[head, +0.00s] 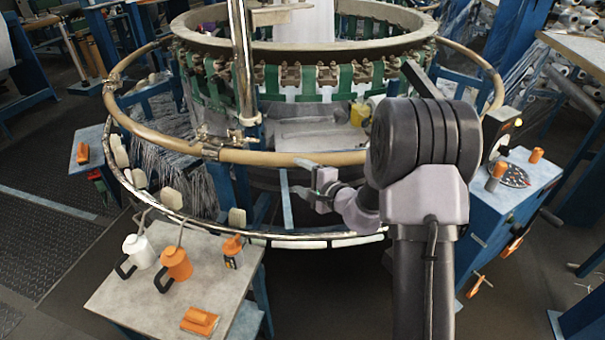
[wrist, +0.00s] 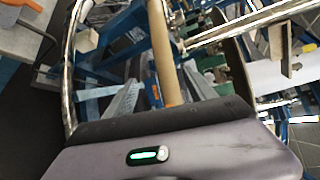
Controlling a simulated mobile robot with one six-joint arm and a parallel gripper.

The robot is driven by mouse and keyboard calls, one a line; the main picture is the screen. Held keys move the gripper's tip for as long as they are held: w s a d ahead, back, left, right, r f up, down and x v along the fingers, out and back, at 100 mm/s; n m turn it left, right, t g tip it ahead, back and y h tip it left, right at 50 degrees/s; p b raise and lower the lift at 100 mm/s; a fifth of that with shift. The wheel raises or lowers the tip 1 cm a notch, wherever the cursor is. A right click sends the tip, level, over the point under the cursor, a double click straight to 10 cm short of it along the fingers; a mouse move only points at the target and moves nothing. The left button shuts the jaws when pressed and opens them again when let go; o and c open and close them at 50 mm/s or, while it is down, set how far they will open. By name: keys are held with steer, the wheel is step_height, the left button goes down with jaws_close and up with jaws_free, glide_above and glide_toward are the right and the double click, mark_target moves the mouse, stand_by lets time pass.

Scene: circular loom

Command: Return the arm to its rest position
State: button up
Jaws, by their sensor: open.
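My arm rises at the right of centre in the head view, with a dark joint on top and its wrist reaching left toward the loom. My gripper (head: 304,178) is at the end of it, in front of the circular loom (head: 300,157) and just below its tan ring. The tan ring (wrist: 165,60) passes close ahead there.
A blue control cabinet (head: 500,215) stands right of my arm. Open floor (head: 45,245) lies at left.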

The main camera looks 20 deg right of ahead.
steer(key=shift+s+d+r, duration=0.1)
steer(key=shift+s, duration=0.25)
steer(key=s+a+r+n+g+y, duration=0.3)
steer(key=s+a+r+n, duration=0.1)
steer(key=s+a+r, duration=0.3)
steer(key=s+a+r+n+g+y, duration=0.2)
steer(key=s+a+r+n+g, duration=0.15)
steer(key=s+a+r, duration=0.45)
steer(key=s+a+f+n+g+h, duration=0.1)
steer(key=s+a+n+g+h, duration=0.25)
steer(key=s, duration=1.05)
steer(key=s+d+f+n+t+h, duration=0.1)
steer(key=s+d+h, duration=0.3)
steer(key=s+d, duration=0.3)
steer(key=shift+s+n+t, duration=0.3)
steer(key=shift+s+n, duration=0.1)
